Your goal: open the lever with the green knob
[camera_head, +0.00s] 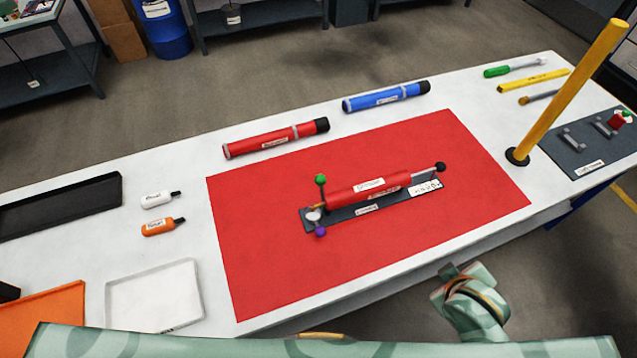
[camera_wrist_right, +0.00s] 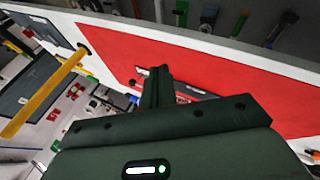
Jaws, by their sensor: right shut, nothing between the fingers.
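The green knob (camera_head: 320,179) tops a short lever standing roughly upright at the left end of the pump fixture. The fixture holds a red tube (camera_head: 370,187) on a dark base plate (camera_head: 350,212), on the red mat (camera_head: 260,265). A purple knob (camera_head: 320,231) sits at the same end, low on the near side. A black knob (camera_head: 440,167) ends a rod at the right end. My right gripper (camera_wrist_right: 160,72) is shut and empty in the wrist view, apart from the lever; its fingers hide part of the fixture. My left gripper is not in view.
A yellow post (camera_head: 566,90) stands right of the mat. A second red tube (camera_head: 275,138) and a blue tube (camera_head: 386,97) lie behind it. White and orange bottles, a black tray (camera_head: 60,205) and a white tray (camera_head: 155,295) are left. The mat around the fixture is clear.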

